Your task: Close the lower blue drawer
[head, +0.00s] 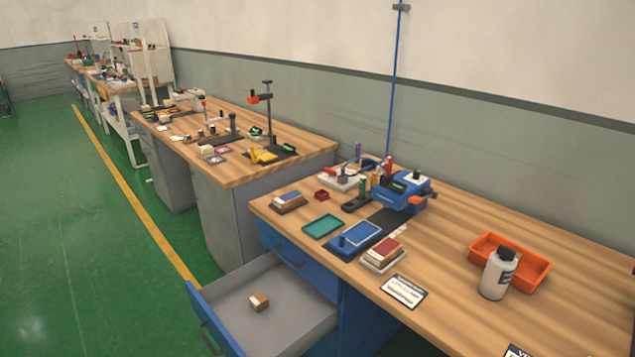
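The lower blue drawer (203,318) is pulled out from the blue cabinet (355,318) under the nearest wooden workbench. Its grey inside (285,297) shows, with a small brown and white block (259,302) lying on the bottom. A dark handle (209,340) is on its blue front, at the lower left of the view. Above it, the upper blue drawer (278,245) appears shut, with a dark handle. The bottom of the open drawer is cut off by the picture's lower edge. Neither of my grippers is in view.
The workbench top (450,270) holds an orange tray (512,257), a white bottle (497,274), a blue device (402,190), a green tray (323,226) and several small items. Other benches stand behind along the wall. The green floor (90,260) left of the drawer is clear.

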